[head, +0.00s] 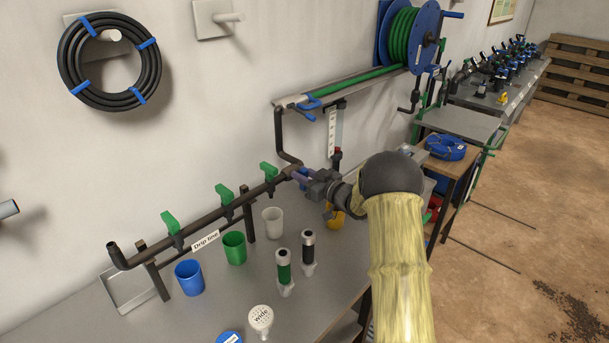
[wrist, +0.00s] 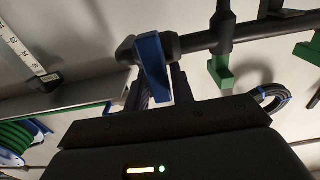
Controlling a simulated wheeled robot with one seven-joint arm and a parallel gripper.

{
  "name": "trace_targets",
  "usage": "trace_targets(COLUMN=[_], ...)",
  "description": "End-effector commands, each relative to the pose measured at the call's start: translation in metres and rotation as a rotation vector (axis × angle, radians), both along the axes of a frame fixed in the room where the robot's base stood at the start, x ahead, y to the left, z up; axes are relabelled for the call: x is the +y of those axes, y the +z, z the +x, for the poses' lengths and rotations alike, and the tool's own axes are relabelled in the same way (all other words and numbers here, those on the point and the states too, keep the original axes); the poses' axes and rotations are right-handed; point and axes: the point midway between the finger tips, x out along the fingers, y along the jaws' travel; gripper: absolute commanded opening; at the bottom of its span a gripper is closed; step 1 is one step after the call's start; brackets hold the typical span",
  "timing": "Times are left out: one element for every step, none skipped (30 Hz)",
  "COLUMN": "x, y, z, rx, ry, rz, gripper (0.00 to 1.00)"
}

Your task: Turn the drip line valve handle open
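The drip line (head: 205,228) is a dark pipe with a white "Drip line" label, running along the wall above the bench. At its right end is a blue valve handle (head: 302,173), partly hidden by my gripper (head: 312,183). In the wrist view the blue handle (wrist: 151,65) hangs down from the pipe end, its lower end between the dark fingers of my gripper (wrist: 158,94). The fingers lie close on both sides of it; I cannot tell whether they press on it.
Three green handles (head: 170,222) stand up along the pipe. Blue, green (head: 234,247) and white cups and two upright cylinders (head: 284,272) stand on the bench (head: 230,305) below. A hose reel (head: 410,35) hangs at the back, and a hose coil (head: 110,60) on the wall.

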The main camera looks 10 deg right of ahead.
Motion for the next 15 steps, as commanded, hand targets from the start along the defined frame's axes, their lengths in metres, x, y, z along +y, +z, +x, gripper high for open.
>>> trace_targets(x=[-0.0002, -0.0003, -0.0004, -0.0006, -0.0006, -0.0032, -0.0027, -0.0025, -0.0023, -0.0021, -0.0021, -0.0018, -0.0017, -0.0015, -0.0012], y=[0.0001, 0.0001, 0.0001, 0.0002, 0.0002, 0.0003, 0.0002, 0.0002, 0.0001, -0.0001, -0.0002, -0.0004, -0.0006, -0.0007, -0.0009], z=[-0.0001, -0.0001, -0.0001, -0.0001, -0.0001, 0.0000, 0.0000, 0.0000, -0.0001, -0.0001, -0.0001, -0.0001, -0.0001, -0.0002, -0.0003], rx=[0.000, 0.000, 0.000, 0.000, 0.000, -0.001, -0.001, -0.001, -0.002, -0.004, -0.005, -0.008, -0.012, -0.016, -0.023], ry=[0.000, 0.000, -0.001, -0.001, -0.001, -0.002, -0.002, -0.002, -0.003, -0.003, -0.003, -0.003, -0.003, -0.003, -0.003], rz=[0.000, 0.000, 0.000, 0.000, 0.000, -0.001, -0.001, -0.002, -0.003, -0.005, -0.007, -0.011, -0.015, -0.020, -0.029], gripper=[0.14, 0.08, 0.00, 0.00, 0.00, 0.00, 0.00, 0.00, 0.00, 0.00, 0.00, 0.00, 0.00, 0.00, 0.00])
